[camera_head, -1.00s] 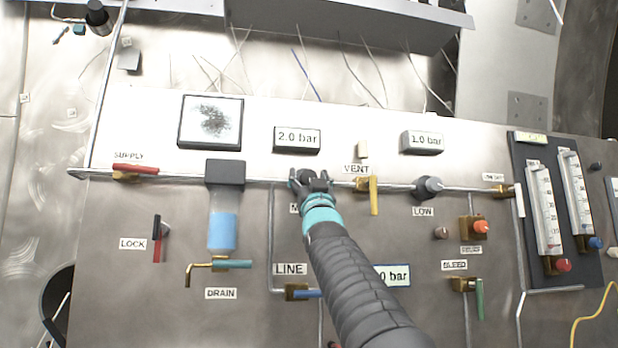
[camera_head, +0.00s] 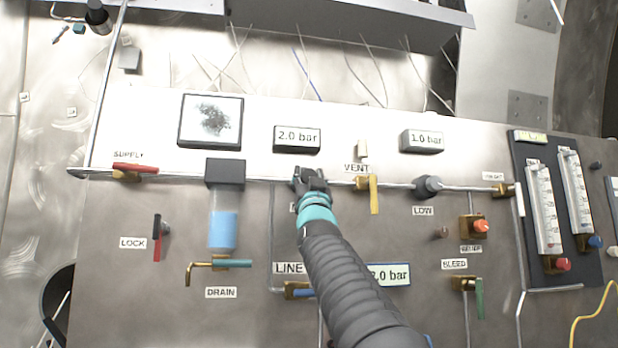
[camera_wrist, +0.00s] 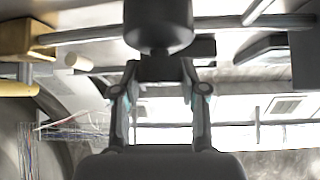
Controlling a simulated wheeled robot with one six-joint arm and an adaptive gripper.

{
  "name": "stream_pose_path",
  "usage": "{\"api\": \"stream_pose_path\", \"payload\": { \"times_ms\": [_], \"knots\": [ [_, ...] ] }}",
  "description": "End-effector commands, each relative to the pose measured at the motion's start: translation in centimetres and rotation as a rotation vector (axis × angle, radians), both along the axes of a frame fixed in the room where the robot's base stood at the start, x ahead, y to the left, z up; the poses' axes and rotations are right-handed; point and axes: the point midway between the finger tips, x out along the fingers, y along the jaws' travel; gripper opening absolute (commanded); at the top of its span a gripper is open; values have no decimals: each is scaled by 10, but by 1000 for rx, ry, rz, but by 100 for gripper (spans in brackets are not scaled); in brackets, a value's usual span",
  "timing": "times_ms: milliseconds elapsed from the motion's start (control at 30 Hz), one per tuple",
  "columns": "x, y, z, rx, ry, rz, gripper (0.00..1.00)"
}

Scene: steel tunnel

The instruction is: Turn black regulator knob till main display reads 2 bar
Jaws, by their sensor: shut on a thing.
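The main display (camera_head: 297,138) on the panel's upper part reads 2.0 bar. My gripper (camera_head: 310,178) is at the pipe just below it, over the partly covered label that starts with M. The black regulator knob (camera_wrist: 158,25) shows at the top middle of the wrist view, between and beyond the fingers of my gripper (camera_wrist: 160,75). The fingers are shut on it, though their exact contact is hard to make out. In the head view the knob is hidden by my gripper.
A LOW knob (camera_head: 428,186) and a second display (camera_head: 422,141) reading 1.0 bar are to the right. The yellow VENT lever (camera_head: 374,194) is close on the right. The LINE valve (camera_head: 297,290) and a blue-edged display (camera_head: 388,275) reading 2.0 bar are below, beside my arm.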

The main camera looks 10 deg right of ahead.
Motion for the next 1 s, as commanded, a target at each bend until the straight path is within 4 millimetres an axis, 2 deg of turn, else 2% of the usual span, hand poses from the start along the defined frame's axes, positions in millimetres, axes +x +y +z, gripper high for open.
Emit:
{"api": "stream_pose_path", "payload": {
  "times_ms": [133,167,233,267,667,1000],
  "knots": [
    [0,0,0,0,0,0,8],
    [0,0,0,0,0,0,47],
    [0,0,0,0,0,0,65],
    [0,0,0,0,0,0,68],
    [-2,0,-2,-1,0,-1,68],
    [-22,2,-21,-1,2,1,68]
  ]
}}
